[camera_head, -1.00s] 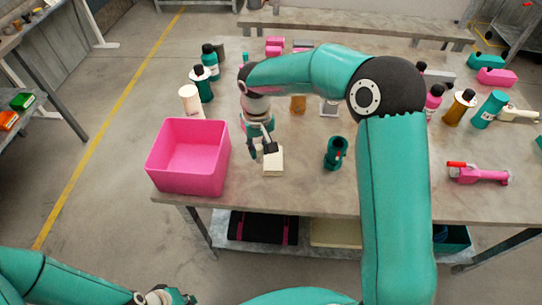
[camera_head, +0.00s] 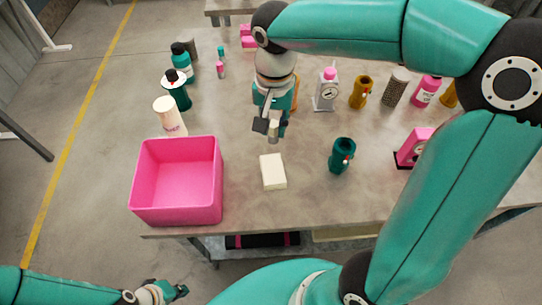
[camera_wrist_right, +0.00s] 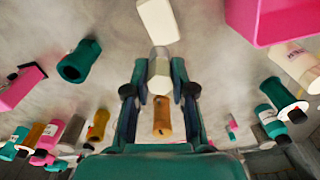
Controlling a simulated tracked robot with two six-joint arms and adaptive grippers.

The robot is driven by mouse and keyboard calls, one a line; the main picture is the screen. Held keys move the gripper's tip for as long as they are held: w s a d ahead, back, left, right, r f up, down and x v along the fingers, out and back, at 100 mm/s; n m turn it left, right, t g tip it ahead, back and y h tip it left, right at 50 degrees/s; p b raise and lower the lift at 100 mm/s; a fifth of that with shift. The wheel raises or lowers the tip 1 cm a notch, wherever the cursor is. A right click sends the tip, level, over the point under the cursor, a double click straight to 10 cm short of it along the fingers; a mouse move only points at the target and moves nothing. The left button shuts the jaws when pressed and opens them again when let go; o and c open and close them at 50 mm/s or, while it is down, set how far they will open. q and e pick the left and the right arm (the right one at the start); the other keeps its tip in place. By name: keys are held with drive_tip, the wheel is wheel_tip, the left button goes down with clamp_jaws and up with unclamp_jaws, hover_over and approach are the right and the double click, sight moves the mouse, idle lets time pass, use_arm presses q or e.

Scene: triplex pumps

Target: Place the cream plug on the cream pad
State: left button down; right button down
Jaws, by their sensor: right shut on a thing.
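The cream pad (camera_head: 273,172) is a pale rectangular block lying on the table, right of the pink box; it also shows at the top of the right wrist view (camera_wrist_right: 158,20). My right gripper (camera_head: 270,127) is above the table, behind the pad in the head view. It is shut on the cream plug (camera_head: 273,133), a small pale piece with a greyish round end.
The open pink box (camera_head: 177,200) stands left of the pad. A dark green fitting (camera_head: 342,156) stands to its right. Several bottles stand behind at left and right. An orange-brown piece (camera_wrist_right: 162,118) shows between my right fingers, seemingly beyond them. Table around the pad is clear.

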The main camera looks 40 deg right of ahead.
wheel_tip(320, 180, down, 13)
drive_tip(key=shift+r, duration=0.1)
idle(0.3)
drive_tip(key=c, duration=1)
unclamp_jaws()
wheel_tip(320, 180, up, 12)
drive_tip(key=shift+r, duration=0.1)
